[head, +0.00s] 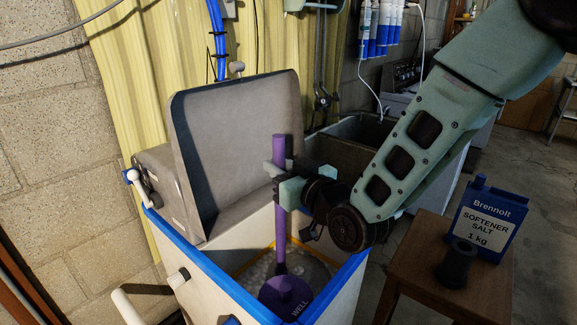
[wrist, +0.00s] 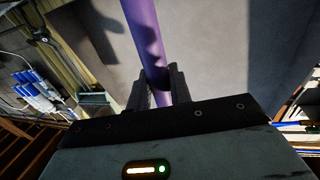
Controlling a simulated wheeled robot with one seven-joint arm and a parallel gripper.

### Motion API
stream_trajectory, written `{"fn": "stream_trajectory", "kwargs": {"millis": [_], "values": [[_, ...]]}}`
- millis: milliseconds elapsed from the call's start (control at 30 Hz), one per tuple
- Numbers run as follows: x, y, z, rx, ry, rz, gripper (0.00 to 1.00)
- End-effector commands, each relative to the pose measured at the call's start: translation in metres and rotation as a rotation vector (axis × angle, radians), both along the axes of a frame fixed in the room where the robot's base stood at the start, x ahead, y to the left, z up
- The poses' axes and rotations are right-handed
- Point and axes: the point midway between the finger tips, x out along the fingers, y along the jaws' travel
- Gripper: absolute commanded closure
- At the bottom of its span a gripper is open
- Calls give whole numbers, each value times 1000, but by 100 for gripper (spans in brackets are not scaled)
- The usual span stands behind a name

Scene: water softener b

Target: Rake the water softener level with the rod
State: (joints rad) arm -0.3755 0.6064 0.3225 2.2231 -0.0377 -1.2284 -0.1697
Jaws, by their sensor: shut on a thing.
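The purple rod (head: 279,218) stands nearly upright inside the open water softener cabinet (head: 225,280), which has a blue rim. My gripper (head: 280,180) is shut on the upper part of the rod. In the wrist view, the rod (wrist: 146,40) runs up between the two fingers of my gripper (wrist: 158,88). White salt pebbles (head: 256,272) show in the cabinet around the rod's lower end. A purple round cap marked WELL (head: 283,297) is in front of that end. I cannot tell whether the rod tip touches the salt or the cap.
The cabinet's grey lid (head: 240,135) stands open behind the rod. At the right, a wooden stool (head: 425,240) holds a blue and white softener salt container (head: 485,222) and a dark object (head: 457,264). A dark basin (head: 358,135) is behind my arm.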

Motion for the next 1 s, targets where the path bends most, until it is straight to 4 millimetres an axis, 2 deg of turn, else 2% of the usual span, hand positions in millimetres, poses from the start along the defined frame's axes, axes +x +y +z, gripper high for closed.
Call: {"fn": "stream_trajectory", "kwargs": {"millis": [133, 467, 1000], "values": [[-6, 5, 0, 1, 0, 1, 100], [-6, 3, 0, 1, -1, 0, 100], [7, -45, -1, -1, -1, -2, 100]]}}
